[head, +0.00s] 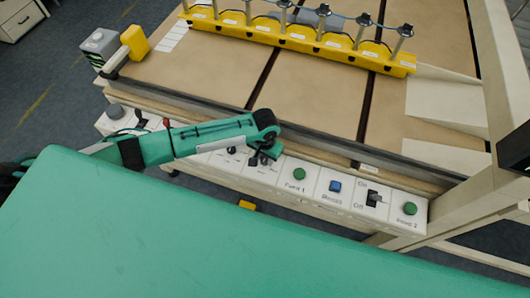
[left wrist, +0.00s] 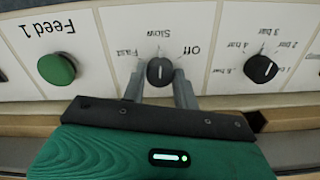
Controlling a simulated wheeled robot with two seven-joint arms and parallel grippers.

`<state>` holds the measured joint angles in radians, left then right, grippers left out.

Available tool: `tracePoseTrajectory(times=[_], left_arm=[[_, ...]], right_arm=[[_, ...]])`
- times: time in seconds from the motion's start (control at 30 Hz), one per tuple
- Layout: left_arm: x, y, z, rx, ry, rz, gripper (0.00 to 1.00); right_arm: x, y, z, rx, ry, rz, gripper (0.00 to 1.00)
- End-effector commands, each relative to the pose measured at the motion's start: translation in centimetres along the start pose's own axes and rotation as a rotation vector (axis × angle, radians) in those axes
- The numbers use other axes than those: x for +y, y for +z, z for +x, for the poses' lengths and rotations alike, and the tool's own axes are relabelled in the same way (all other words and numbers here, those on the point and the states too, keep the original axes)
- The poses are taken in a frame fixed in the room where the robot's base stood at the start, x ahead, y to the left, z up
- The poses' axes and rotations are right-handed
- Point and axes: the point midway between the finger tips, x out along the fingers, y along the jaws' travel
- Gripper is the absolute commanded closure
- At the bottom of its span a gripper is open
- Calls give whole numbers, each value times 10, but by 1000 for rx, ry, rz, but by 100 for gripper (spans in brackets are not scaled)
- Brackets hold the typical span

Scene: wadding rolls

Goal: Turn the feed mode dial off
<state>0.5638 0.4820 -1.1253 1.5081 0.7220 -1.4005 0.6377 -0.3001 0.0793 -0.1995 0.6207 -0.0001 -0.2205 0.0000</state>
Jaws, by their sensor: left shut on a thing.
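The feed mode dial (left wrist: 159,71) is a black knob on a white panel, with Fast, Slow and Off printed around it; the labels appear upside down in the left wrist view. Its white mark looks roughly towards Slow, but is small. My left gripper (left wrist: 160,84) has a finger on each side of the knob and is shut on it. In the head view my left gripper (head: 262,158) reaches over the control panel (head: 262,171) and hides most of the dial. My right gripper is not in view.
Beside the dial are the green Feed 1 button (left wrist: 56,69) and a black pressure dial (left wrist: 261,69). Farther right on the panel are a blue button (head: 335,186), a black On/Off switch (head: 374,198) and the green Feed 2 button (head: 410,208). A yellow bar (head: 300,41) crosses the tabletop.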

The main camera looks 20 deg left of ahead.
Motion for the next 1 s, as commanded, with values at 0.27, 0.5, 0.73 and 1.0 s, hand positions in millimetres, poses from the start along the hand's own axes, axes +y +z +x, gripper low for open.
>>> tracePoseTrajectory(times=[0.27, 0.5, 0.73, 1.0], left_arm=[[0, 0, -3, -1, 0, 263, 93], [0, 0, -2, 0, 0, 489, 93], [0, 0, -1, 0, -1, 691, 93], [0, -1, -1, 1, -1, 865, 93]], right_arm=[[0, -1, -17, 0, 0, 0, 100], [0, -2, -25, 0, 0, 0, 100], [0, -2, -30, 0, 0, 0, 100], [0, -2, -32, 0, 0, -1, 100]])
